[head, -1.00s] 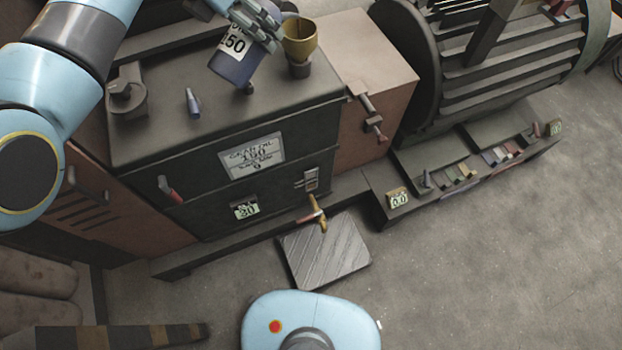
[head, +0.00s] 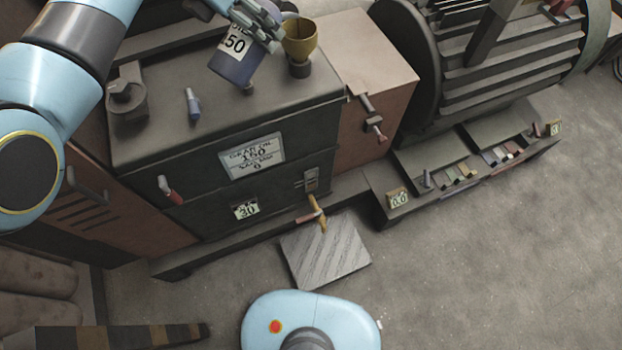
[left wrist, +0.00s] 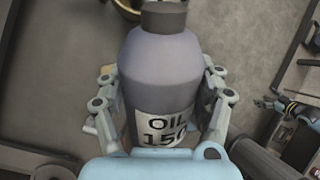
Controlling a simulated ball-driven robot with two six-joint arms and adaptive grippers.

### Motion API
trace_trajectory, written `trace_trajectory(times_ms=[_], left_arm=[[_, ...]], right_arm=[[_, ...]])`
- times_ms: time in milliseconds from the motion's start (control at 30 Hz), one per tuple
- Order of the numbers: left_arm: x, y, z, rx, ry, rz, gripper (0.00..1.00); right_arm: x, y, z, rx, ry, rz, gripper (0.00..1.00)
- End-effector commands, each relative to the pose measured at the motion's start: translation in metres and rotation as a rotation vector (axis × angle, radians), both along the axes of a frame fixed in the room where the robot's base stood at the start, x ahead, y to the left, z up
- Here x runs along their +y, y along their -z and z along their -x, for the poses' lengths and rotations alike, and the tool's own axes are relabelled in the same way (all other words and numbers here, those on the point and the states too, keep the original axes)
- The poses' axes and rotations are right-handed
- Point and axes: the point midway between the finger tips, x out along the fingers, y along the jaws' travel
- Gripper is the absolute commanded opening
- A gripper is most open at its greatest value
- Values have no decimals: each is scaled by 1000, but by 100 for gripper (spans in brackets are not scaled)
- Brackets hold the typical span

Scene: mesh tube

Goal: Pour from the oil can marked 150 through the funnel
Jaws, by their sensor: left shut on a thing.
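The oil can marked 150 (head: 236,62) is blue-grey with a white label and hangs tilted above the dark gearbox top (head: 180,135). My left gripper (head: 268,32) is shut around it. In the left wrist view the oil can (left wrist: 160,75) sits between both fingers, its label reading OIL 150 and its dark cap end pointing away. The brass-coloured funnel (head: 300,38) stands upright on the gearbox, just right of the can and gripper. Part of the funnel's rim (left wrist: 128,8) shows beyond the can. No liquid stream is visible.
A small blue-grey part (head: 192,104) and a dark round fitting (head: 127,98) are on the gearbox top. A plate reading GEAR OIL 150 (head: 252,156) is on its front. A large ribbed drum (head: 510,70) stands right. Floor at lower right is clear.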

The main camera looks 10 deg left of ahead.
Motion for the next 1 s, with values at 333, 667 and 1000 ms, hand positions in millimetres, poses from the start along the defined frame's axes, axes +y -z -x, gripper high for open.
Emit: trace_trajectory(times_ms=[333,667,1000], left_arm=[[0,-1,-1,-3,0,1,29],[-2,-7,-4,29,0,-14,29],[-2,-14,-5,92,0,-46,29]], right_arm=[[0,0,0,0,0,0,100],[0,0,0,0,0,0,100],[1,0,0,0,0,-1,100]])
